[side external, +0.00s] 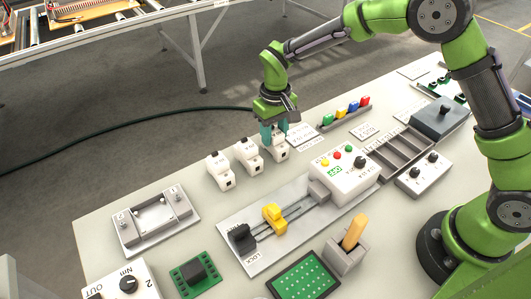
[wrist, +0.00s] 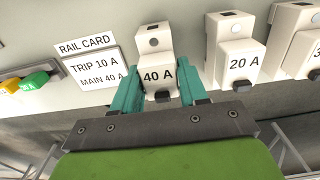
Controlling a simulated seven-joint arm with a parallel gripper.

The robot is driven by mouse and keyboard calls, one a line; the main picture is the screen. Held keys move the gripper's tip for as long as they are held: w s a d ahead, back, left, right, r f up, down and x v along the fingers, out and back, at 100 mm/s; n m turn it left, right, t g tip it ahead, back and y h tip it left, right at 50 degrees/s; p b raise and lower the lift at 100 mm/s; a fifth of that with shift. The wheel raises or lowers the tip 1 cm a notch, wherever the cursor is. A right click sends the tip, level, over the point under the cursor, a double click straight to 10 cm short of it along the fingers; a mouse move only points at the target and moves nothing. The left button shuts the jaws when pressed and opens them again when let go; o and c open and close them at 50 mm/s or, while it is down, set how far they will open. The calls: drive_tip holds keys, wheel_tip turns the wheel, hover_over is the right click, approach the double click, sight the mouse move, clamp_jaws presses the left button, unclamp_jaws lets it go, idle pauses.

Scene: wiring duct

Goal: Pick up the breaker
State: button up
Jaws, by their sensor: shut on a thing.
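The white breaker marked 40 A (wrist: 157,77) stands upright between the teal fingers of my gripper (wrist: 157,92) in the wrist view. One finger presses on each side, so my gripper is shut on it. In the side external view my gripper (side external: 273,131) points down over the same breaker (side external: 281,152), the rightmost of a row of three. Its upper part is partly hidden by the fingers. I cannot tell whether its base touches the table. A breaker marked 20 A (wrist: 236,60) stands beside it, and another breaker (wrist: 293,42) is cut off at the picture edge.
A rail card (wrist: 92,66) reads "TRIP 10 A, MAIN 40 A". The other breakers (side external: 247,157) (side external: 219,171) stand close by on the left. A rack of coloured pieces (side external: 346,112) lies to the right. A grey rail fixture with a yellow slider (side external: 274,217) is in front.

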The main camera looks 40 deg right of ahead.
sight(273, 132)
drive_tip(key=shift+r, duration=0.1)
drive_tip(key=shift+c, duration=0.2)
drive_tip(key=r, duration=0.9)
drive_tip(key=shift+a+r, duration=0.2)
drive_tip(key=s+a, duration=0.1)
drive_tip(key=s, duration=0.8)
drive_tip(key=s+a, duration=0.2)
drive_tip(key=s, duration=0.7)
drive_tip(key=shift+a+f, duration=0.3)
drive_tip(key=shift+f, duration=0.1)
drive_tip(key=shift+f, duration=2.8)
